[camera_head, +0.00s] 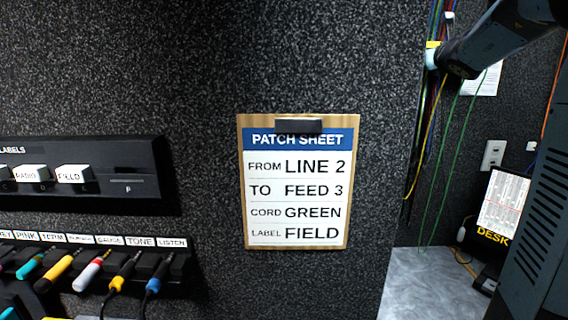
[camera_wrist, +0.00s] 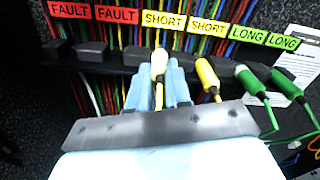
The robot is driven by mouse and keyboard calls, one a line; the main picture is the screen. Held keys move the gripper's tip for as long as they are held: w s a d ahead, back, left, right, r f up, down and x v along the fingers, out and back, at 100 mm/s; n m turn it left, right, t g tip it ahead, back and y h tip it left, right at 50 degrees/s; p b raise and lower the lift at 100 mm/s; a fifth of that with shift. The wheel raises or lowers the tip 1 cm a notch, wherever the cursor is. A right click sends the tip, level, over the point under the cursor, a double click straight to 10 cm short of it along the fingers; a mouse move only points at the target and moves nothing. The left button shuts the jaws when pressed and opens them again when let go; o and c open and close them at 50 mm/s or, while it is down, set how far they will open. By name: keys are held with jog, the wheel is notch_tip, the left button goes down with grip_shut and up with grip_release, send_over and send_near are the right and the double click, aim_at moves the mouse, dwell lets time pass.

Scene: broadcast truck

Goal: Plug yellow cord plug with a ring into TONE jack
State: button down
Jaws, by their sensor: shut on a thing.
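In the wrist view, my gripper (camera_wrist: 159,72) is shut on a yellow cord plug (camera_wrist: 158,62) at the rack under the SHORT labels. The plug is upright between the two pale blue fingers, with its yellow cord running down. I cannot tell whether this plug has a ring. A second yellow plug (camera_wrist: 207,76) hangs to its right under the other SHORT label. In the head view, the TONE label (camera_head: 141,241) is at the lower left, above a row of dark holders. An orange-yellow plug with a black end (camera_head: 121,272) leans below it. No open TONE jack is clearly visible.
Green plugs (camera_wrist: 251,82) hang under the LONG labels, right of my gripper. Dark empty holders (camera_wrist: 92,51) are at the left under FAULT. A patch sheet clipboard (camera_head: 298,182) hangs on the wall. A desk (camera_head: 430,285) is at the lower right.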

jog(key=shift+r, duration=0.85)
jog(key=shift+s+r, duration=0.1)
jog(key=shift+s, duration=0.05)
jog(key=shift+s, duration=1.35)
